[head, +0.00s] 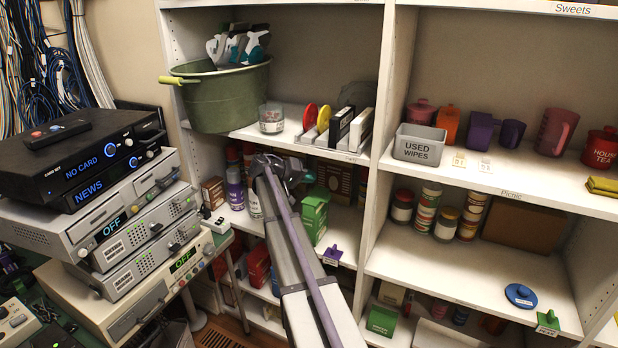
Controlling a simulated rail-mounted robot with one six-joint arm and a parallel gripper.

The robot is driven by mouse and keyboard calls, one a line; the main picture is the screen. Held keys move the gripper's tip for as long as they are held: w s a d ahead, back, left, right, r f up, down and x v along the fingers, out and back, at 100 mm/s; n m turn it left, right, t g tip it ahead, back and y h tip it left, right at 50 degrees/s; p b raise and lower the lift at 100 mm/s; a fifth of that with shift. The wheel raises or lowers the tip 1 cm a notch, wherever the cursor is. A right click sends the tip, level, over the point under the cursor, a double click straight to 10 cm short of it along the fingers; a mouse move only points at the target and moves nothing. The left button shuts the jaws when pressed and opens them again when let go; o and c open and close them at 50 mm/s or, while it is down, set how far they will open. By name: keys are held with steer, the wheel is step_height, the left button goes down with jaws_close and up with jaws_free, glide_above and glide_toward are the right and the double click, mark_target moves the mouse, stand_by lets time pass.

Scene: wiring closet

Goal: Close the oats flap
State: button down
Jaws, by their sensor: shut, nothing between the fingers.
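My gripper (292,172) is at the end of my arm, in front of the left shelf unit, around the height of its middle shelf. Its fingers are shut and empty, small and dark in this view. A green carton (313,218) stands on the shelf just below and to the right of my gripper, its top close beneath the fingers. Its upper part looks raised like a flap, but I cannot read a name on it. I cannot tell whether the gripper touches the carton. My arm hides part of the shelf left of it.
Above stand a green tub (222,97) and a rack with discs. Tins and boxes flank my arm, including a brown box (334,181) behind the carton and a purple item (332,254) in front. A grey used-wipes bin (419,145) is at right. Stacked electronics (110,215) fill the left.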

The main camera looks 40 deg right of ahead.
steer(key=s+a+r+p, duration=0.3)
steer(key=a+r+p, duration=0.3)
steer(key=r+p, duration=0.1)
steer(key=shift+a, duration=0.2)
steer(key=s+a+f+n+t+y, duration=0.1)
steer(key=s+a+f+n+y, duration=0.1)
steer(key=s+a, duration=0.5)
steer(key=s+a+f+n+t+y, duration=0.1)
steer(key=s+a+f+n+y, duration=0.2)
steer(key=a, duration=1.5)
steer(key=s+a+f+n+t+y, duration=0.1)
steer(key=s+a+f+n+y, duration=0.2)
steer(key=s+a+f+y, duration=0.2)
steer(key=s+a+y, duration=0.3)
steer(key=s+a, duration=0.4)
steer(key=shift+a+f, duration=0.15)
steer(key=shift+f, duration=0.1)
